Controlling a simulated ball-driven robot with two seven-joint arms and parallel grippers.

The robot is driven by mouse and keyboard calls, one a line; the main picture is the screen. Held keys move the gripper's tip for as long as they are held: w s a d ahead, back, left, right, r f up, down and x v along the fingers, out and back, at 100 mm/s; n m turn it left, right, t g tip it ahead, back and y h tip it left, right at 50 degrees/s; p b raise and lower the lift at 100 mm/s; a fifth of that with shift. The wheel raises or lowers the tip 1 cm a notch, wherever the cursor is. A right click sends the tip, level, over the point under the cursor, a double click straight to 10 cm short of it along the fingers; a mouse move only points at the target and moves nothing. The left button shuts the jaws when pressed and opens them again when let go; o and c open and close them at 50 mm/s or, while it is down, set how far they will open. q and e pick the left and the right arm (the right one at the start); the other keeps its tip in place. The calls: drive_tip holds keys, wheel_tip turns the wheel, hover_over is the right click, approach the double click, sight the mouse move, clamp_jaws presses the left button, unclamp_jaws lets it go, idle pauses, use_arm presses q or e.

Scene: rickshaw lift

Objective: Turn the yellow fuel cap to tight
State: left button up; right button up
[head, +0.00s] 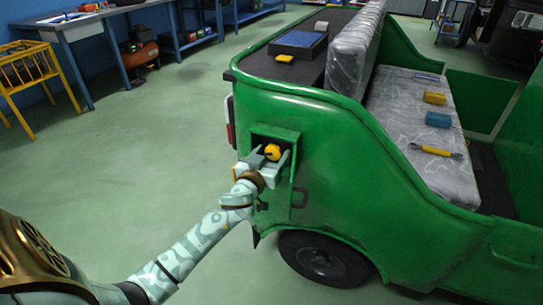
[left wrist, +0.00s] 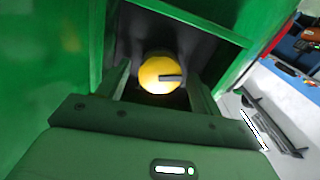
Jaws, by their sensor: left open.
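The yellow fuel cap (head: 272,152) sits in a dark recess in the side of the green rickshaw (head: 310,120). It also shows in the left wrist view (left wrist: 158,74), round, with a dark bar running from its middle to the right. My left gripper (head: 270,160) is at the recess with its fingers apart, one on each side of the cap. In the left wrist view the fingers (left wrist: 158,84) stand clear of the cap's sides, though I cannot tell how deep they reach. My right gripper is not in view.
The green flap (head: 298,187) of the recess hangs at its right side. A rear wheel (head: 325,260) is below. The seat (head: 415,120) holds a yellow block, a blue block and a yellow tool.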

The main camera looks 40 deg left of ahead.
use_arm(q)
drive_tip(key=c, duration=1)
